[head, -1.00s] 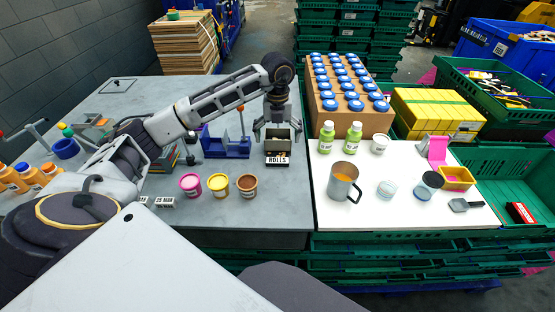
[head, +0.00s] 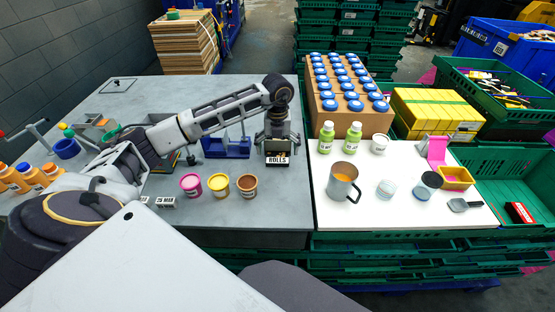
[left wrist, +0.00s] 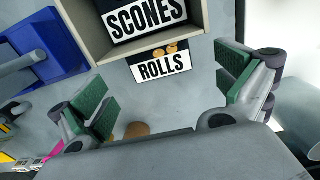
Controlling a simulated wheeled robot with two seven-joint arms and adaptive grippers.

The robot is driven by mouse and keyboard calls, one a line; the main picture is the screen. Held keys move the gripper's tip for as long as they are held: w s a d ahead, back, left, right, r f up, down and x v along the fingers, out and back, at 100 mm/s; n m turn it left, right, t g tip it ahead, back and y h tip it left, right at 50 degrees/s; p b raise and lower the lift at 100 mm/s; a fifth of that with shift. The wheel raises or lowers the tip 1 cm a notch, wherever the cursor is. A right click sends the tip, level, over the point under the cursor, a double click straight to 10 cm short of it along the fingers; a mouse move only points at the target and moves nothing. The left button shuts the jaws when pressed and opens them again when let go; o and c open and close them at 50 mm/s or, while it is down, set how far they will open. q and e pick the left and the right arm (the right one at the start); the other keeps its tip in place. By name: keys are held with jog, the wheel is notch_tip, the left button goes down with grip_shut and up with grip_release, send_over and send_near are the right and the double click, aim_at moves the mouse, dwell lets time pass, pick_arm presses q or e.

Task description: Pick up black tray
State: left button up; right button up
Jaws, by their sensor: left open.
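My left gripper (head: 278,138) is low over the open-topped greyish box (left wrist: 203,16) on the grey table, its fingers apart. In the left wrist view its green-padded fingers (left wrist: 165,90) are spread and empty, with the box at the top of the picture. A black-and-white SCONES card (left wrist: 142,18) lies inside the box. A ROLLS card (left wrist: 162,64) is at its outer side, and also shows in the head view (head: 277,160). I cannot tell surely which thing is the black tray. My right gripper is not in view.
A blue holder (head: 228,150) stands just left of the box. Pink (head: 191,184), yellow (head: 218,184) and brown (head: 247,186) tubs stand in front. A white board (head: 400,208) with bottles and a mug (head: 342,182) is to the right. The table's front right is clear.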

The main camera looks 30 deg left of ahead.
aim_at(278, 159)
pick_arm(q)
notch_tip(278, 159, down, 3)
jog(key=shift+r+p, duration=0.1)
jog(key=shift+p, duration=0.2)
jog(key=shift+f, duration=0.75)
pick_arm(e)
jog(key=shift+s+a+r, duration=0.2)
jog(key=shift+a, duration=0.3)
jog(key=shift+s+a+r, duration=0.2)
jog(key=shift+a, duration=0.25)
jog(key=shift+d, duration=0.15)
